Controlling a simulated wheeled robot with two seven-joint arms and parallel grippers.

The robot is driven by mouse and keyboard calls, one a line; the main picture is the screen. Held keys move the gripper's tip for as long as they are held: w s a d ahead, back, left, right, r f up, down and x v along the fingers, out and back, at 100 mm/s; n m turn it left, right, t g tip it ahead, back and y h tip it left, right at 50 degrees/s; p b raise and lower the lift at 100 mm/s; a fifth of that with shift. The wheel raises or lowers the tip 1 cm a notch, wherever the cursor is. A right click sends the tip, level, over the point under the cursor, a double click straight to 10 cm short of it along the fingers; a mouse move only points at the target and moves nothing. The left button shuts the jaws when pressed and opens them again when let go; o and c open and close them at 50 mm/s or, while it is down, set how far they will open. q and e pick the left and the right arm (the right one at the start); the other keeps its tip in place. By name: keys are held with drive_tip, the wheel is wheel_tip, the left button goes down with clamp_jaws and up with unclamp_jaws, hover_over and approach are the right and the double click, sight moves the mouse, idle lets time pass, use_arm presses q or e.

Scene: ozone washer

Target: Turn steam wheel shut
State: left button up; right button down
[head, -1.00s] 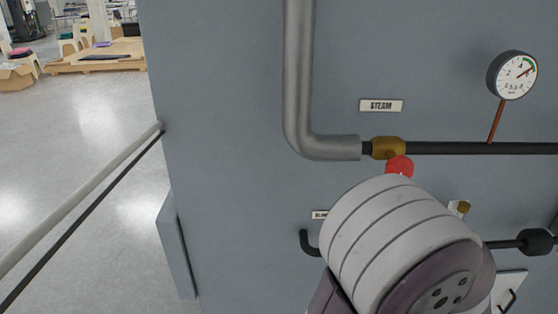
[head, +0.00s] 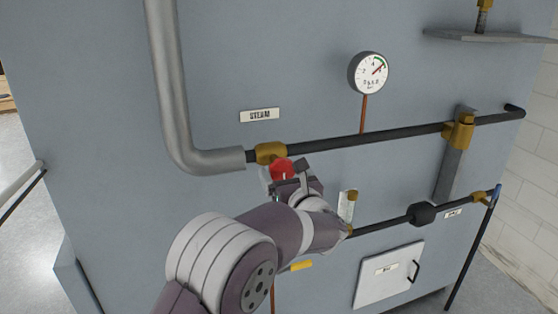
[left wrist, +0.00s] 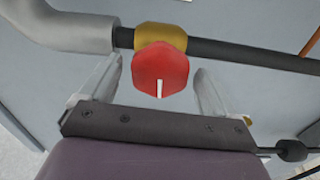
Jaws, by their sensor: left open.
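The red steam wheel (head: 281,168) sits on a brass valve (head: 270,153) in the dark pipe, below and right of the STEAM label (head: 259,115). In the left wrist view the wheel (left wrist: 160,70) shows face-on with a white mark pointing down, just under the brass body (left wrist: 163,36). My left gripper (head: 286,178) is at the wheel, and its arm hides part of the pipework below. In the left wrist view its two pale fingers (left wrist: 158,88) are open, one on each side of the wheel, with visible gaps. My right gripper is not in view.
A thick grey pipe (head: 166,95) bends into the valve from the left. A pressure gauge (head: 369,72) stands on a copper stem above the dark pipe. A lower pipe with a black fitting (head: 422,214) and a white hatch (head: 389,275) are below right.

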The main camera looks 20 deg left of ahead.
sight(284, 173)
use_arm(q)
drive_tip(key=x, duration=0.2)
drive_tip(key=shift+w+a+r+p, duration=0.15)
drive_tip(key=shift+w+a+p, duration=0.1)
drive_tip(key=shift+a+p, duration=0.1)
drive_tip(key=shift+w, duration=0.35)
drive_tip(key=shift+a, duration=0.1)
